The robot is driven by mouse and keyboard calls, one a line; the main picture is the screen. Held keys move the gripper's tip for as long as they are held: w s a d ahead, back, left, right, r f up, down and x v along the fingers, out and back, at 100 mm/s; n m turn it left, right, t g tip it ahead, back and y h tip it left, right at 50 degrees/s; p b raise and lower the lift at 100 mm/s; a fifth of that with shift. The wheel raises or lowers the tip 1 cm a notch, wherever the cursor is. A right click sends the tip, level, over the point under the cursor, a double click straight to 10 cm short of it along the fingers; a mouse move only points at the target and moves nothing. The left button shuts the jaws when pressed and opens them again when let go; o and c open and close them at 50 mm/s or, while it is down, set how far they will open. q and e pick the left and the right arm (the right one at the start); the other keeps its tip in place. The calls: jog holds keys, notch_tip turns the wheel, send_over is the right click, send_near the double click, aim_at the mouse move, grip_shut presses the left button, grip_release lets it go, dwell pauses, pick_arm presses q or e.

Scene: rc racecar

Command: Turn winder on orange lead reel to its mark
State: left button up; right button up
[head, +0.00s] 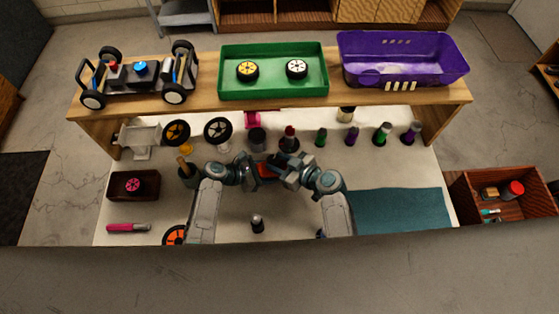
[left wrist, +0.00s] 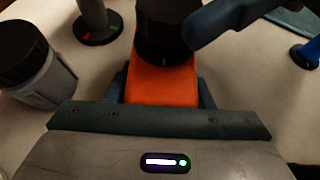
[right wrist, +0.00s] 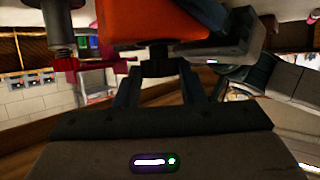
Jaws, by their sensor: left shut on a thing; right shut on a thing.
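The orange lead reel (head: 266,171) is at the middle of the bench in the head view, between my two grippers and mostly covered by them. In the left wrist view its orange body (left wrist: 160,86) sits between the fingers of my left gripper (head: 257,172), which is shut on it. A dark round part, seemingly the winder (left wrist: 163,36), is at the body's far end. In the right wrist view a small black part (right wrist: 158,64) below the orange body (right wrist: 150,22) is between the fingers of my right gripper (head: 284,166), which is shut on it. I cannot make out the mark.
Several small bottles, including a green one (head: 321,138), stand behind and right of my grippers. A small dark-topped bottle (head: 257,223) stands in front. A teal mat (head: 400,210) lies right. A shelf above holds a green tray (head: 273,92) and purple bin (head: 400,72).

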jog(key=shift+m+t+h, duration=0.4)
jog(key=shift+m, duration=0.1)
jog(key=o, duration=1)
jog(key=v, duration=1.2)
jog(key=shift+f, duration=0.1)
